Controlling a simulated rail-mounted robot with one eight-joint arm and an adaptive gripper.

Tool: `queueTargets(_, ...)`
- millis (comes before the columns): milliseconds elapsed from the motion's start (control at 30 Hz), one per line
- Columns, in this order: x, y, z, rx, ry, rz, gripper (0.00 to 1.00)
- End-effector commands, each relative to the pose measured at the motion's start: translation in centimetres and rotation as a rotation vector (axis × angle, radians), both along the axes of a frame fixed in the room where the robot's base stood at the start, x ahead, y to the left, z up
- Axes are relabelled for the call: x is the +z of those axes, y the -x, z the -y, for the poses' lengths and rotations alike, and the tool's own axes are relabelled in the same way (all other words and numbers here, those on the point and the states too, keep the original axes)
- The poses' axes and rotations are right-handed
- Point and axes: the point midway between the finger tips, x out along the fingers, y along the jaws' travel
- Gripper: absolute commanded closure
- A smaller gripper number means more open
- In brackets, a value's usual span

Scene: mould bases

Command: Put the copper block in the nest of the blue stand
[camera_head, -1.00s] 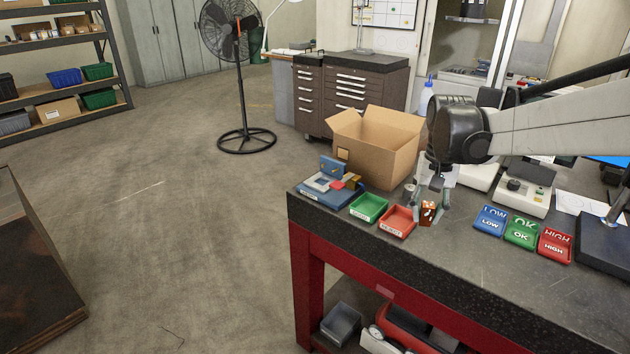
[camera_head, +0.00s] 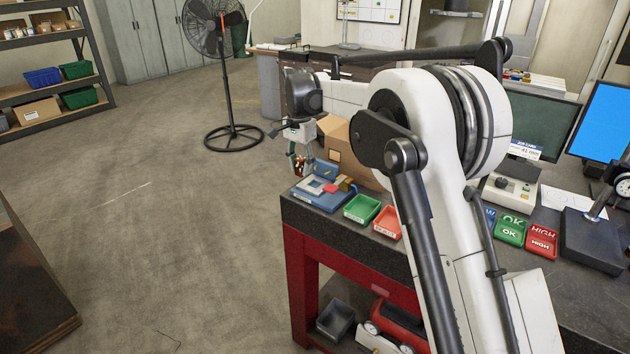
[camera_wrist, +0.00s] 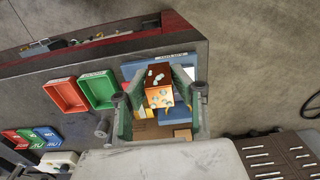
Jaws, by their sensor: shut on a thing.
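My gripper (camera_head: 301,165) is shut on the copper block (camera_wrist: 160,88), an orange-brown block with pale spots on its faces. In the wrist view the block sits between my two fingers. In the head view my gripper holds it raised above the left end of the bench, over the far left part of the blue stand (camera_head: 311,197). The blue stand lies at the bench's left corner with a grey plate and small red and tan pieces on it. In the wrist view the stand (camera_wrist: 148,67) is partly hidden behind the block and fingers, and its nest cannot be made out clearly.
A green tray (camera_head: 362,208) and a red tray (camera_head: 388,222) lie right of the stand. A cardboard box (camera_head: 340,150) stands behind it. The OK tray (camera_head: 511,230) and HIGH tray (camera_head: 541,242) are farther right. The bench's left edge is close to the stand.

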Motion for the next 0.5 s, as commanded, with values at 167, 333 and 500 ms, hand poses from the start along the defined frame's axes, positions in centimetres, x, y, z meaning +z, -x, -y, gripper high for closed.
queueTargets(167, -1.8, -3.0, 1.3, -0.002, 0.0, 0.0, 1.0)
queueTargets(333, -3.4, -5.4, 2.2, 0.0, 0.0, 0.0, 1.0)
queueTargets(500, -4.7, -7.6, 3.0, 0.0, 0.0, 0.0, 1.0)
